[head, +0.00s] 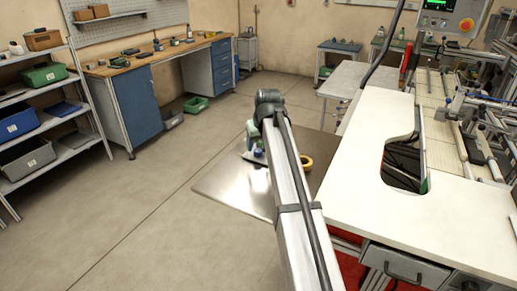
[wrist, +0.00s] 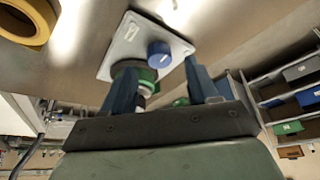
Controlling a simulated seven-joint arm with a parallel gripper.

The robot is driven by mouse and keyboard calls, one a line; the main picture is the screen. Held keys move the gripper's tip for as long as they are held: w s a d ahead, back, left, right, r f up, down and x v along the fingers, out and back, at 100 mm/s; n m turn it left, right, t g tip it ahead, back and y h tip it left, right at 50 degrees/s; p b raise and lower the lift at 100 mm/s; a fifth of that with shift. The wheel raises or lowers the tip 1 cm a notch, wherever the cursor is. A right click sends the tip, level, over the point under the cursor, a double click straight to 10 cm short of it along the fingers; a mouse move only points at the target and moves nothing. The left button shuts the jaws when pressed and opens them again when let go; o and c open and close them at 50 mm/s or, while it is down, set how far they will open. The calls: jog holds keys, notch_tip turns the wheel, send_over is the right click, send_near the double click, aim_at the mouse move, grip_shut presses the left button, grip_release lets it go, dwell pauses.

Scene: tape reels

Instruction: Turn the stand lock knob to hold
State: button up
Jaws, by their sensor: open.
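A white-and-green part shows between the fingers lower down. In the head view the stand (head: 252,157) is on the metal table, partly hidden by my arm. The knob's setting cannot be read.
A yellow tape reel (head: 306,162) lies on the metal table (head: 222,190) right of my arm; it also shows in the wrist view (wrist: 24,20). A white worktop (head: 360,190) with a cutout stands to the right. The table's front left is bare.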

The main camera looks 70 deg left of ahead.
aim_at(258, 150)
jog(key=shift+x, duration=1.55)
jog(key=c, duration=1)
jog(key=shift+c, duration=0.2)
